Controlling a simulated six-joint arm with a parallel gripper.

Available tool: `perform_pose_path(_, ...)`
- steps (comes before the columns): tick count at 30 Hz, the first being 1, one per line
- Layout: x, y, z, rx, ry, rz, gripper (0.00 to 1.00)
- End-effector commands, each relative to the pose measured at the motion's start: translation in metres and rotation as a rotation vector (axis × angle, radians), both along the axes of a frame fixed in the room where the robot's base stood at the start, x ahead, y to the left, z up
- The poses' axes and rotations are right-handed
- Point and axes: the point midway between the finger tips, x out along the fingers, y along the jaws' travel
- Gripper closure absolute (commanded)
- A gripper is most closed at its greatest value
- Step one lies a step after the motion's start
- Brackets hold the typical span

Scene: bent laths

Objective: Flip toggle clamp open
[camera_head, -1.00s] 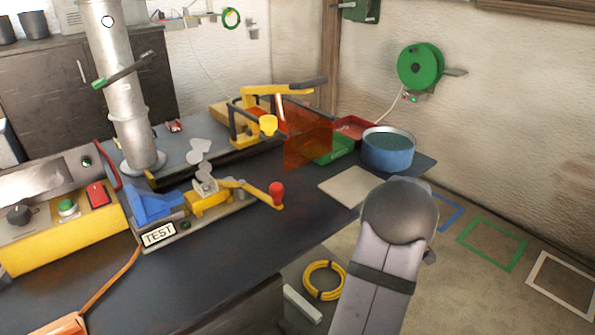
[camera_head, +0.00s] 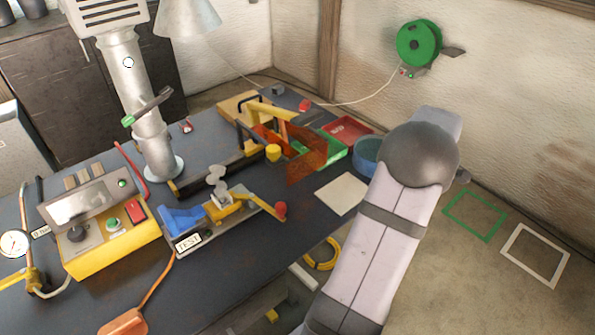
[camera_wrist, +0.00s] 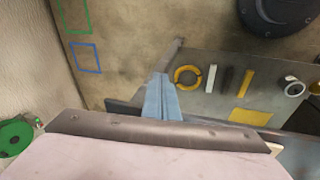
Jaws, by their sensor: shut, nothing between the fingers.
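The toggle clamp's yellow lever (camera_head: 258,202) ends in a red knob (camera_head: 281,209) at its right. It is mounted on a fixture with a TEST label (camera_head: 188,243), beside a blue block (camera_head: 184,218). Grey rounded parts (camera_head: 217,182) rise behind the clamp's yellow base. The lever lies low, reaching right past the fixture. In the wrist view my gripper (camera_wrist: 161,80) shows blue-grey fingers, shut and empty, over the floor and a shelf. The clamp is not recognisable there. In the head view my arm hides the gripper, which is away from the clamp.
A yellow control box (camera_head: 110,235) stands left of the fixture. A metal column (camera_head: 150,130), an orange clear panel (camera_head: 307,160) and a blue pot (camera_head: 366,153) stand behind. A pale square plate (camera_head: 342,194) lies right of the knob. A yellow coil (camera_wrist: 187,77) lies below.

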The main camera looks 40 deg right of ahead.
Motion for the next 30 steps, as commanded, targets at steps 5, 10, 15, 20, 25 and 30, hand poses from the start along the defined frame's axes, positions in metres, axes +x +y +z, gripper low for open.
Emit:
perform_pose_path(5, 0.022, 0.050, 0.051, 0.159, -0.052, 0.040, 1.00)
perform_pose_path(10, 0.049, 0.110, 0.092, 0.343, -0.124, 0.107, 1.00)
perform_pose_path(15, 0.073, 0.164, 0.134, 0.504, -0.202, 0.184, 1.00)
perform_pose_path(20, 0.088, 0.198, 0.164, 0.608, -0.262, 0.239, 1.00)
perform_pose_path(25, 0.095, 0.216, 0.180, 0.661, -0.297, 0.270, 1.00)
perform_pose_path(30, 0.097, 0.220, 0.182, 0.674, -0.306, 0.278, 1.00)
